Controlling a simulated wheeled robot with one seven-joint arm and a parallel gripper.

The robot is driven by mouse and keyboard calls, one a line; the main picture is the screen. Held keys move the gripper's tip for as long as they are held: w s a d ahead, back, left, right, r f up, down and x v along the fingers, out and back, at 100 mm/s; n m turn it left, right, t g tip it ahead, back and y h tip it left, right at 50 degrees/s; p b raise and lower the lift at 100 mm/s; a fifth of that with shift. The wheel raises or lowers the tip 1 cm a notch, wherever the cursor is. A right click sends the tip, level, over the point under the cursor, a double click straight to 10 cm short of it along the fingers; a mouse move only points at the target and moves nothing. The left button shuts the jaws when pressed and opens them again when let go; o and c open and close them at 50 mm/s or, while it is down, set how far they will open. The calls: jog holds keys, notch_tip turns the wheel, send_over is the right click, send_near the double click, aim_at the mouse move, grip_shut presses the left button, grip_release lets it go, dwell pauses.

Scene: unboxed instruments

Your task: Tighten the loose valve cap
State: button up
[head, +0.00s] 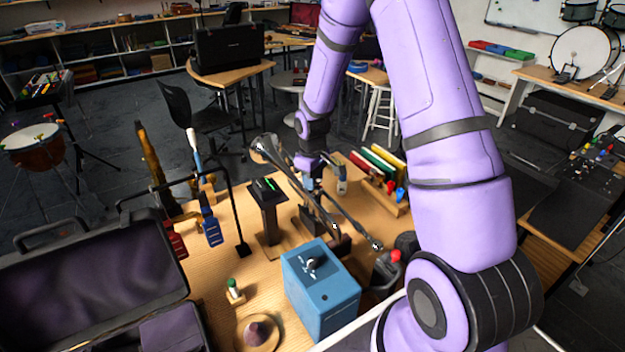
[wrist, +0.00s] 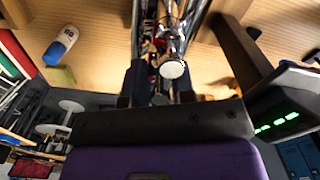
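A silver trumpet-like instrument (head: 340,212) lies on a stand on the wooden table, its bell toward the back left. My gripper (head: 312,187) is at its middle, and the fingertips are mostly hidden in the head view. In the wrist view my gripper (wrist: 160,88) has its two dark fingers apart. A pale round cap (wrist: 173,69), apparently the valve cap, shows at the end of a silver valve casing, ahead of the gap and closer to the right finger. I see no finger closed on it. Whether the cap sits loose is too small to tell.
A black device with a green display (head: 268,186) stands close left of the gripper and shows in the wrist view (wrist: 278,123). A blue box (head: 318,290) stands in front. A blue-and-white bottle (wrist: 62,45) and a book rack (head: 380,180) are nearby. An open case (head: 90,285) fills the left.

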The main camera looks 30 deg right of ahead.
grip_shut()
jog(key=shift+m, duration=2.9)
jog(key=o, duration=0.9)
grip_release()
jog(key=shift+c, duration=0.2)
jog(key=shift+r, duration=0.1)
notch_tip(320, 180, up, 11)
jog(key=shift+f, duration=0.2)
